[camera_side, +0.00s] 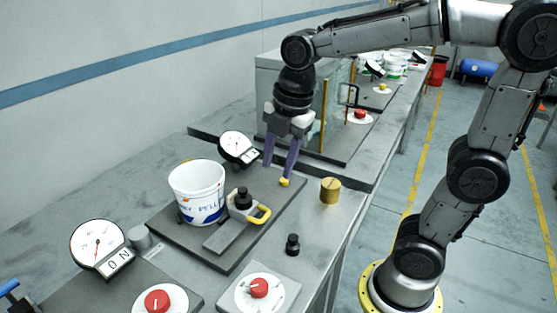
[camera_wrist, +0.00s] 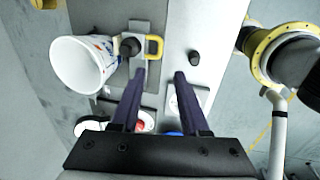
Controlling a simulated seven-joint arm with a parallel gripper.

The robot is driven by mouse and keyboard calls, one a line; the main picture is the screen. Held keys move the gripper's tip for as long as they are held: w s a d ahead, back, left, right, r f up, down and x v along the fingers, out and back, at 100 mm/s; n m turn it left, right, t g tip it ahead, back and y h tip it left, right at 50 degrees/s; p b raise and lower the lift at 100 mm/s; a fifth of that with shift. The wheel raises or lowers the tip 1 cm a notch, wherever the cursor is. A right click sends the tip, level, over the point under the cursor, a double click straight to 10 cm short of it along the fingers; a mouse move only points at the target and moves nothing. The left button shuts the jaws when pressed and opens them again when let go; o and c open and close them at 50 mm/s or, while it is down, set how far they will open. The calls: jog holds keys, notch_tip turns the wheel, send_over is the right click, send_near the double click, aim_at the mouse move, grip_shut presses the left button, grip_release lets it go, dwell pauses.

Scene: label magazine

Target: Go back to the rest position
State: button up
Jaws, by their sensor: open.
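My gripper (camera_side: 277,170) hangs at the end of the arm above the far end of a dark base plate (camera_side: 172,245). Its two purple fingers are apart with nothing between them; the fingers (camera_wrist: 160,76) also show apart in the wrist view. On the plate stand a white bucket (camera_side: 198,190) with printed lettering and a grey slide (camera_side: 229,236) with a yellow handle (camera_side: 258,216) and a black knob (camera_side: 240,199). A small yellow piece (camera_side: 284,182) shows right at one fingertip; I cannot tell whether they touch. No marker of a rest position shows.
A brass cylinder (camera_side: 330,190) and a small black knob (camera_side: 292,244) stand on the bench to the right. Gauges (camera_side: 97,243) and red dials (camera_side: 259,288) sit nearer. A glass-sided cabinet (camera_side: 300,90) stands close behind my gripper. The aisle floor at right is mostly clear.

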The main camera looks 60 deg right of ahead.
jog(key=s+f+m+t, duration=0.2)
jog(key=s+m, duration=1)
jog(key=m, duration=0.6)
jog(key=shift+s+d+t, duration=0.25)
jog(key=shift+d+t, duration=0.15)
jog(key=shift+t, duration=0.3)
